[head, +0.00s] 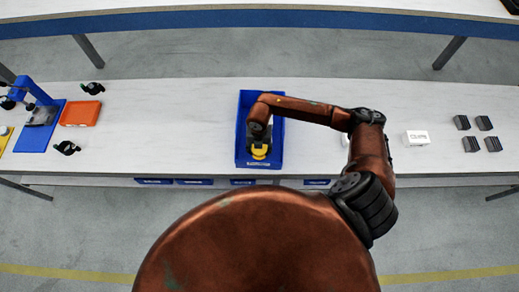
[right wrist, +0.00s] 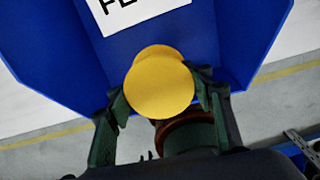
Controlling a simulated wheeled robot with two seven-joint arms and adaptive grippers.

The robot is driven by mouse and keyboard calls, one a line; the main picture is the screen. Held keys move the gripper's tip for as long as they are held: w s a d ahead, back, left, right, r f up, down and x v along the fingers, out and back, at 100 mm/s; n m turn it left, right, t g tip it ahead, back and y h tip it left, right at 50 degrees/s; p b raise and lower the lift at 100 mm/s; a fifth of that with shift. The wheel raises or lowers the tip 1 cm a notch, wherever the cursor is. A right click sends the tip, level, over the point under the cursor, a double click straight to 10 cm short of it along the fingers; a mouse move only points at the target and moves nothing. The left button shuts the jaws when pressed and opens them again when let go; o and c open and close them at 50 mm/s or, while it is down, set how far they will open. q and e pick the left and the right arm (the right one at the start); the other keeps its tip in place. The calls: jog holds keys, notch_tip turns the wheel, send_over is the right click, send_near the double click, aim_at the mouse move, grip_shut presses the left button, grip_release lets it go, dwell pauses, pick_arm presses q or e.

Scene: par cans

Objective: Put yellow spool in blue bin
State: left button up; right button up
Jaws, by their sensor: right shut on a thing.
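The yellow spool (head: 259,152) is in the head view, under my right gripper and over the near end of the blue bin (head: 242,131). In the right wrist view the yellow spool (right wrist: 160,86) sits between the two fingers of my right gripper (right wrist: 158,95), which is shut on it. The blue bin (right wrist: 50,50) fills much of that view behind the spool and carries a white label. I cannot tell whether the spool touches the bin floor. In the head view my right gripper (head: 259,146) partly hides the spool. My left gripper is in neither view.
The bin stands on a long white table (head: 180,115). An orange box (head: 81,113), a blue-based stand (head: 38,128) and dark clamps (head: 67,148) are at the left. A white box (head: 416,138) and several dark blocks (head: 471,144) are at the right. Blue bin fronts show below the near edge.

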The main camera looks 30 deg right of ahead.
aim_at(259, 157)
jog(key=shift+f, duration=3.15)
jog(key=shift+f, duration=0.2)
jog(key=o, duration=1.4)
jog(key=shift+c, duration=0.2)
jog(key=shift+r, duration=0.1)
notch_tip(259, 157, up, 12)
jog(key=shift+r, duration=0.1)
